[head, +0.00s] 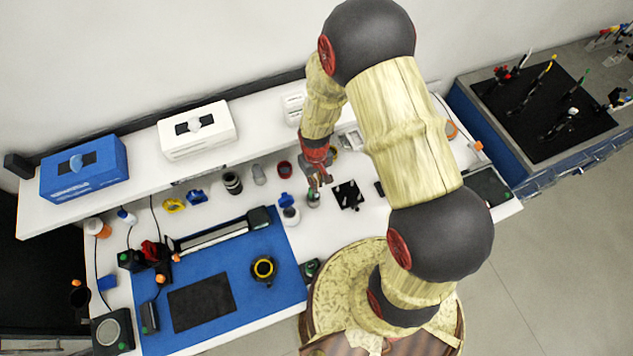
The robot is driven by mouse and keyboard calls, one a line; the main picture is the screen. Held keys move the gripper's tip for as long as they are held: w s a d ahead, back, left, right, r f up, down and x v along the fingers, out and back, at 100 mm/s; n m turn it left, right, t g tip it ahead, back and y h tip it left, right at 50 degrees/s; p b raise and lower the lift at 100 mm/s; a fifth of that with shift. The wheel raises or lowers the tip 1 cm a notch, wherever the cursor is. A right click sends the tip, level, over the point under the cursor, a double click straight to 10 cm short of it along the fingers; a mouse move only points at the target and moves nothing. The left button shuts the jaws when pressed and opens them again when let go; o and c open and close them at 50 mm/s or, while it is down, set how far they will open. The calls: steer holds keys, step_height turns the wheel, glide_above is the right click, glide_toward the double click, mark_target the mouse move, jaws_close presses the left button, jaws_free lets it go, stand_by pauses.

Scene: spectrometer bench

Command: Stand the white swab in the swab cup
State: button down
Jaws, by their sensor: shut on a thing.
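My gripper (319,182) points down over the white bench, right of the blue mat. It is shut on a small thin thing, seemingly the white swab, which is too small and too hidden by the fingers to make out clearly. A small cup with a dark greenish opening (313,199), which looks like the swab cup, stands right below the fingertips. I cannot tell whether the held thing is inside the cup or above it.
A white bottle with a blue cap (289,211) stands close left of the cup. A black square holder (348,195) lies close right.

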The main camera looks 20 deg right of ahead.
steer(key=shift+f+b, duration=0.6)
steer(key=shift+f, duration=0.2)
stand_by(0.4)
steer(key=shift+f+b, duration=0.3)
steer(key=shift+f, duration=0.05)
steer(key=shift+f+b, duration=0.85)
steer(key=shift+f, duration=0.25)
steer(key=c, duration=1.9)
jaws_free()
steer(key=shift+r, duration=0.15)
step_height(320, 180, up, 12)
steer(key=shift+w+f, duration=0.1)
steer(key=shift+w, duration=0.05)
